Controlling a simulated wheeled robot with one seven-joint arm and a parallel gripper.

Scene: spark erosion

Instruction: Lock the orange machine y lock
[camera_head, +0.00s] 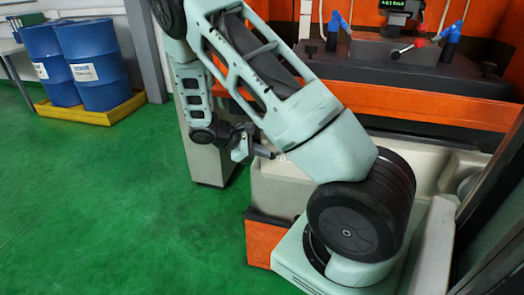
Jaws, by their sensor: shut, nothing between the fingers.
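The orange machine (375,104) fills the right and back of the head view, with a dark work table (345,66) above its orange front. A small dark lever with a bright end (397,53) and a small red piece (420,42) show at the middle of the work table. I cannot tell which part is the y lock. My gripper (271,155) is shut and empty. It hangs low and left of the lever, in front of the machine's pale base. My arm hides part of the machine's left side.
Two blue barrels (92,62) stand on a yellow tray (95,114) at the back left. Blue nozzles (334,24) rise near the work table, and a small display (397,6) is above it. The green floor (110,200) at left is clear.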

